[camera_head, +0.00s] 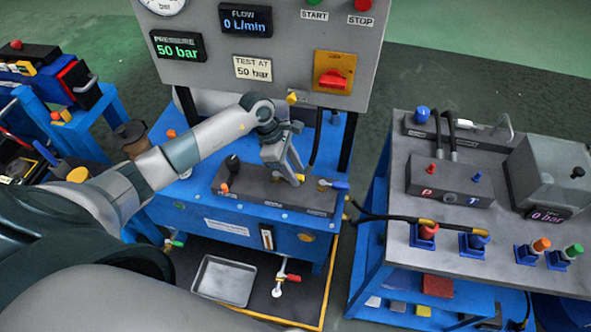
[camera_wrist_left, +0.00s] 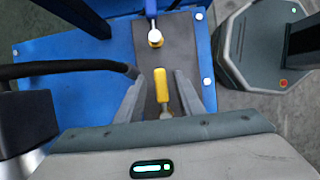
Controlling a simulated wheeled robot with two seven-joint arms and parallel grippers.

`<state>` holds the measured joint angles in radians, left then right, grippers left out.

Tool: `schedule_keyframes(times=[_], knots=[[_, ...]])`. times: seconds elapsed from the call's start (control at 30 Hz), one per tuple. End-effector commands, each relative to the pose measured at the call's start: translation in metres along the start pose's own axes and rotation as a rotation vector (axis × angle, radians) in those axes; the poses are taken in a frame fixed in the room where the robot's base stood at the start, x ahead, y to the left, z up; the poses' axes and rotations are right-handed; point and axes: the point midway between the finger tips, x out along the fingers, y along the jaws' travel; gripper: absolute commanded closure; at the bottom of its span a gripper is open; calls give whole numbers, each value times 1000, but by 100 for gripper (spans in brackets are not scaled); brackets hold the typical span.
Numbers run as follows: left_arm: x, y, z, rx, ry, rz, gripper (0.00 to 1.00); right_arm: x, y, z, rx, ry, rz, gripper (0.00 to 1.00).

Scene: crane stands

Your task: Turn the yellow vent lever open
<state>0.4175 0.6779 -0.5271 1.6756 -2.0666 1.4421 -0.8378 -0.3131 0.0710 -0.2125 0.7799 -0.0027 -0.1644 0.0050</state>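The yellow vent lever (camera_wrist_left: 157,85) shows in the left wrist view as a short yellow handle on a dark grey block. In the head view only a small bit of yellow (camera_head: 301,178) shows beside my fingertips, and the rest is hidden. My left gripper (camera_head: 293,180) is low over the dark valve block (camera_head: 262,193). In the left wrist view its two fingers (camera_wrist_left: 159,80) stand open on either side of the lever, with a visible gap on each side. Whether a finger touches the lever is unclear. My right gripper is not in view.
A blue-handled lever (camera_head: 335,184) stands just right of the gripper on the same block. The gauge panel (camera_head: 262,95) rises behind, reading 50 bar and 0 L/min. A hose (camera_head: 390,218) runs to the right bench (camera_head: 443,255).

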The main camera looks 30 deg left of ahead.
Motion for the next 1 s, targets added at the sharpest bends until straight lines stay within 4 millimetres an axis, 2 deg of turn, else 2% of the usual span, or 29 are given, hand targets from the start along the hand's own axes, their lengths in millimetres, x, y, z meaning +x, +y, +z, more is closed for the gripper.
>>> schedule_keyframes(times=[0.13, 0.43, 0.57, 0.6, 1.0], knots=[[7, -1, 0, 1, 1, -1, 66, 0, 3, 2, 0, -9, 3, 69], [8, -1, 0, 1, 1, -1, 66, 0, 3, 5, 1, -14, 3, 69], [8, 0, 0, 1, 1, -1, 97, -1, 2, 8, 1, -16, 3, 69], [8, 0, 0, 1, 1, -1, 100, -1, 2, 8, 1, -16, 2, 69], [9, -1, -1, 20, 1, -7, 100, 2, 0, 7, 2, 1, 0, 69]])
